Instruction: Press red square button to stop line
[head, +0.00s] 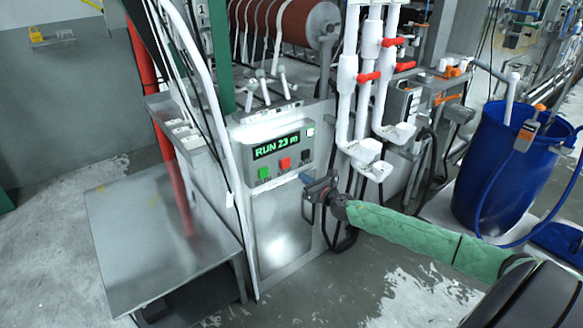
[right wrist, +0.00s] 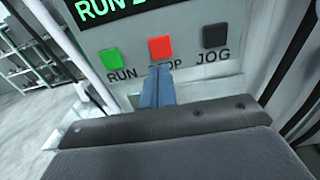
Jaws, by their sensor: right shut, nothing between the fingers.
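The red square button (head: 285,163) is on the front of a grey control panel (head: 270,136), between a green button (head: 263,173) and a black button (head: 306,155). A display (head: 275,146) above them reads "RUN 23 m". My right gripper (head: 306,179) is shut and empty, just below and to the right of the red button in the head view. In the right wrist view, its blue fingertips (right wrist: 158,88) point at the panel just under the red button (right wrist: 160,48) and cover part of its "STOP" label. I cannot tell whether they touch the panel. My left gripper is not in view.
White pipes with red valve handles (head: 368,76) stand right of the panel. A metal table (head: 150,250) is at the left. A blue barrel (head: 490,170) with a hose stands at the right. The floor in front looks wet.

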